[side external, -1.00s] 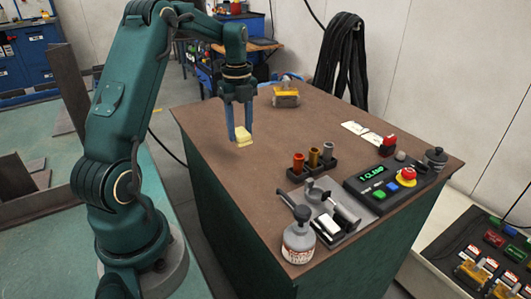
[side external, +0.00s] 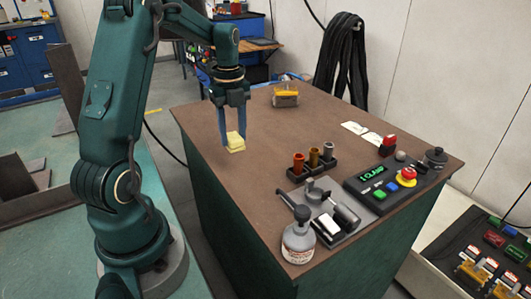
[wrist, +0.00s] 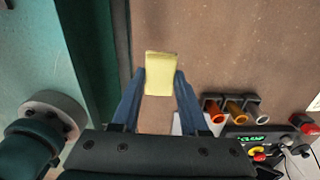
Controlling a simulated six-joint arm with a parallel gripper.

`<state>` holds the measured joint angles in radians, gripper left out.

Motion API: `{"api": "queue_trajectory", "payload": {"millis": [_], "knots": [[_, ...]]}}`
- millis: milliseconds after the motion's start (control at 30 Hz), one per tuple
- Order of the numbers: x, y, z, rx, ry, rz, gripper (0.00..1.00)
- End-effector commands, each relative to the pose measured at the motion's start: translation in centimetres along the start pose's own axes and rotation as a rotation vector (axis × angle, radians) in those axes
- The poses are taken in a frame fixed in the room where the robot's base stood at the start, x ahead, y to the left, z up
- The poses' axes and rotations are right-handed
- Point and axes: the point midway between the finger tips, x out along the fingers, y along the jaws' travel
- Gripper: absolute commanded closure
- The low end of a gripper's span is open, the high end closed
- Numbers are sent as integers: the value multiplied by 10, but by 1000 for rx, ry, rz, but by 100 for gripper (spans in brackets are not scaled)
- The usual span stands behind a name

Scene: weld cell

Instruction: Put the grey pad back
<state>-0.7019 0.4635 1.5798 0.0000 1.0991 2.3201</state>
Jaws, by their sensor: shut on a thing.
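My gripper (side external: 232,138) is shut on a pale yellow pad (side external: 236,146), held between the fingertips at the left part of the brown bench top (side external: 230,190). The pad appears above the surface; its exact height is hard to judge. In the wrist view the yellow pad (wrist: 160,75) sits between the blue fingers of my gripper (wrist: 160,88). I see no pad that is clearly grey. A grey tray (side external: 345,236) at the front of the bench holds a white block (side external: 327,224) and dark-handled tools.
A rack with three cylinders (side external: 313,164), a control box (side external: 385,186) with a red button, and a bottle (side external: 298,243) stand at the right and front. A clear-and-yellow object (side external: 286,96) stands at the back. The bench's middle and left are clear.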

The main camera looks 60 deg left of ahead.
Motion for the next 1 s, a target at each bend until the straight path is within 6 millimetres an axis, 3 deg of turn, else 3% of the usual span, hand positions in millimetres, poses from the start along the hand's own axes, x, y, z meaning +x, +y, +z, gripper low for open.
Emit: {"api": "queue_trajectory", "payload": {"millis": [300, 500, 667, 1000], "knots": [[-22, 65, -34, -6, -4, -4, 100], [-31, 84, -45, -33, -3, -3, 100], [-32, 81, -49, -42, 0, 0, 100], [7, 39, -98, -36, 3, 5, 100]]}}
